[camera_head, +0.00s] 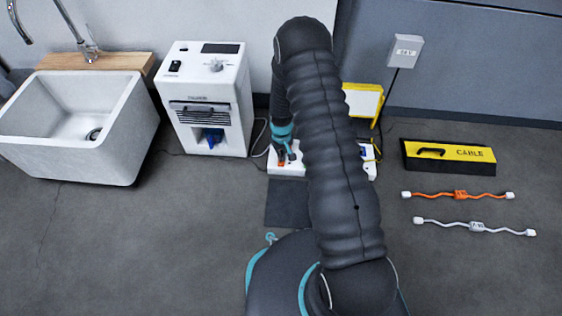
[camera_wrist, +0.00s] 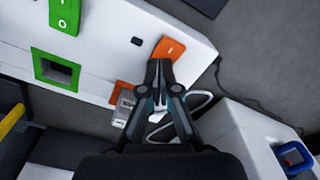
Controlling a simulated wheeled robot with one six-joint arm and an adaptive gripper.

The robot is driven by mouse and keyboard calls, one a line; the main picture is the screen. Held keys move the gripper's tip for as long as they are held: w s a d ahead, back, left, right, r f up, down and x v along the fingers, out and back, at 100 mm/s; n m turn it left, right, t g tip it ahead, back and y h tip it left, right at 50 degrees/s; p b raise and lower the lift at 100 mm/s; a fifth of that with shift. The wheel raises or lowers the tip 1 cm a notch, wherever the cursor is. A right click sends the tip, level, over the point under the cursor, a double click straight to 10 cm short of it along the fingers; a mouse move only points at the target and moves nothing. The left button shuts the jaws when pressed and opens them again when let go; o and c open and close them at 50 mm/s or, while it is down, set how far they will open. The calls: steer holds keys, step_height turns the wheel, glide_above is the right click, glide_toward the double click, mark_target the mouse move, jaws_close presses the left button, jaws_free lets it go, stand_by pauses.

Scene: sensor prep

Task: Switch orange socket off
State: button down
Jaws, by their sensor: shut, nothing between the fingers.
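A white socket strip (camera_wrist: 110,35) runs across the wrist view. On it is an orange rocker switch (camera_wrist: 171,46) with a pale line mark on its visible part. Next to it is the orange socket (camera_wrist: 119,88), partly covered by a grey-white plug. My gripper (camera_wrist: 158,63) is shut and empty, its fingertips at the near edge of the orange switch and hiding part of it. I cannot tell whether they touch it. In the head view the strip (camera_head: 285,170) lies on the floor, partly hidden by my arm, with my gripper (camera_head: 287,154) pointing down over its left end.
A green switch (camera_wrist: 65,14) and green socket (camera_wrist: 56,70) are farther along the strip. A white machine (camera_head: 208,100) stands left of the strip, beside a sink (camera_head: 133,125).

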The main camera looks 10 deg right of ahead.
steer(key=shift+r+p, duration=1.8)
steer(key=shift+r, duration=1.65)
steer(key=shift+s, duration=0.15)
steer(key=s+g, duration=0.2)
steer(key=s, duration=0.4)
steer(key=s+r+t+p, duration=0.2)
steer(key=s+r, duration=0.6)
steer(key=r, duration=0.9)
steer(key=s+r+m+t+p, duration=0.1)
steer(key=s+r, duration=0.7)
steer(key=r, duration=1)
steer(key=s+r+m+t+p, duration=0.1)
steer(key=s+r+t+p, duration=0.3)
steer(key=r, duration=1.4)
steer(key=s, duration=0.4)
steer(key=shift+s+t, duration=0.15)
steer(key=shift+t, duration=0.15)
